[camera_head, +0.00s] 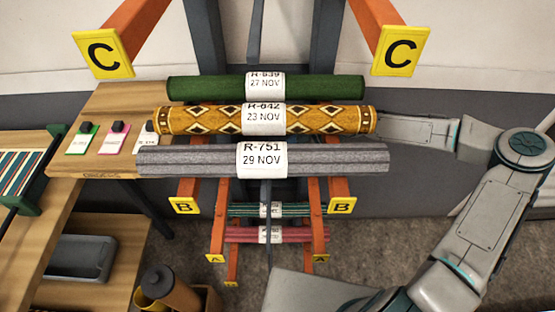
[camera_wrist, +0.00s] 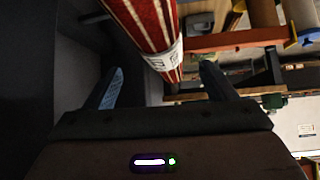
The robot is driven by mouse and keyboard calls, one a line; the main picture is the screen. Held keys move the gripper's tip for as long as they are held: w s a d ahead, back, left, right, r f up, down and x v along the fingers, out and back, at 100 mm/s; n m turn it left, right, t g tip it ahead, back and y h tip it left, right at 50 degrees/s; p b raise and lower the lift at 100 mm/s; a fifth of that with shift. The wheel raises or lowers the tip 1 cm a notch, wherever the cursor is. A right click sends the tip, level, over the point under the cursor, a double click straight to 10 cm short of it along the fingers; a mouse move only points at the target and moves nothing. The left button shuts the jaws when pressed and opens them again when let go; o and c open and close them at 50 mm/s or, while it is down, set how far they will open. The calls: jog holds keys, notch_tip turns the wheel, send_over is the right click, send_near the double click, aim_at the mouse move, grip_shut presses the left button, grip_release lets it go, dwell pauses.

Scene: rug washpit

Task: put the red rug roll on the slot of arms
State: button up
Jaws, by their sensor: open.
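In the wrist view a red rug roll (camera_wrist: 150,22) with cream stripes and a white label runs down from the top edge. My gripper (camera_wrist: 161,68) is open, with one finger on each side of the roll's near part. A gap shows on the left; the right finger is close to the label side, and contact cannot be told. In the head view my gripper is hidden behind the rolls on the rack. Orange arms in pairs carry yellow plates C (camera_head: 103,53), B (camera_head: 183,205) and A (camera_head: 215,258). A pinkish-red roll (camera_head: 290,235) lies low on the rack; whether it is the same roll is unclear.
Green (camera_head: 210,88), yellow patterned (camera_head: 345,120) and grey (camera_head: 340,160) rolls lie across the upper rack. A teal striped roll (camera_head: 295,210) lies below. A wooden table (camera_head: 110,105) with tags stands left, near a grey tray (camera_head: 80,258). An orange arm (camera_wrist: 235,39) is right of the roll.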

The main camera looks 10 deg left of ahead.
jog(key=shift+v, duration=2.5)
jog(key=shift+s, duration=0.1)
